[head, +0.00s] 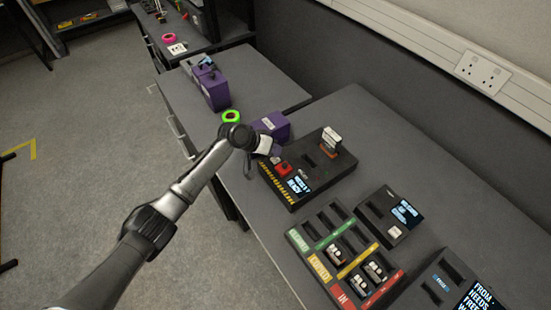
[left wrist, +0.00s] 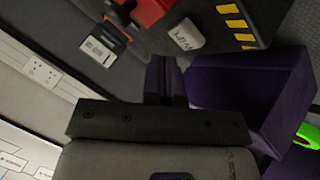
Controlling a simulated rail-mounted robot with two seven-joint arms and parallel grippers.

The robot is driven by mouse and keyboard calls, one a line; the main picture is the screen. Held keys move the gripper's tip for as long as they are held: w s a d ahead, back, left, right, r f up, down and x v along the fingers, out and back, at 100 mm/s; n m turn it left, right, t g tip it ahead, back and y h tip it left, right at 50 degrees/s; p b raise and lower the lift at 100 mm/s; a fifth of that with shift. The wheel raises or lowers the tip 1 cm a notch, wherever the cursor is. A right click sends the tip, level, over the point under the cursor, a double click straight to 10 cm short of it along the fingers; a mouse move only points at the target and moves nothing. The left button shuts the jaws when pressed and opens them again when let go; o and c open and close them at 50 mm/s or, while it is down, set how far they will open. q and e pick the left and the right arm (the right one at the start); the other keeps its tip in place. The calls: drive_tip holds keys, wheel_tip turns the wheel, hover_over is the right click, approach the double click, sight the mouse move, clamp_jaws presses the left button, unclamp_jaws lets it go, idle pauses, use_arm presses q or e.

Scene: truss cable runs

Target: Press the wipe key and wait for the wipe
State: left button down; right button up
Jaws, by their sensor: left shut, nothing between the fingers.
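The black wipe station (head: 296,196) has yellow hazard stripes, a red part (head: 283,169) and a small lit screen (head: 298,185); its wording is hard to read. In the left wrist view a pale key (left wrist: 187,35) with dark lettering, apparently the wipe key, sits on the station near the stripes. My left gripper (head: 274,153) is at the station's left end; in the left wrist view its shut, empty fingers (left wrist: 166,75) point toward the key. I cannot tell whether they touch it. A cartridge (head: 331,140) with a pale label stands upright in the station. My right gripper is out of view.
A purple open bin (left wrist: 232,95) is close beside my left fingers. A green ring (head: 231,116) lies beyond it. A colour-banded rack (head: 326,247) with several cartridges and a smaller black device (head: 388,213) with a screen stand at the near right. The wall trunking (head: 430,65) bounds the back.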

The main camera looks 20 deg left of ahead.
use_arm(q)
drive_tip(key=shift+f, duration=0.2)
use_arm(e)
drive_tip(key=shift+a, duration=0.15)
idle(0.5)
use_arm(q)
drive_tip(key=shift+f, duration=0.25)
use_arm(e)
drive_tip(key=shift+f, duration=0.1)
use_arm(q)
drive_tip(key=shift+f, duration=0.1)
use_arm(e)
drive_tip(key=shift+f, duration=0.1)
use_arm(q)
drive_tip(key=shift+f+b, duration=0.35)
drive_tip(key=shift+f, duration=0.1)
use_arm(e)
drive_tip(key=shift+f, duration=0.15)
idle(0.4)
use_arm(q)
drive_tip(key=shift+r, duration=0.2)
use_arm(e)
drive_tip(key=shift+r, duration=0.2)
use_arm(q)
drive_tip(key=shift+r+p, duration=0.75)
drive_tip(key=shift+p, duration=0.2)
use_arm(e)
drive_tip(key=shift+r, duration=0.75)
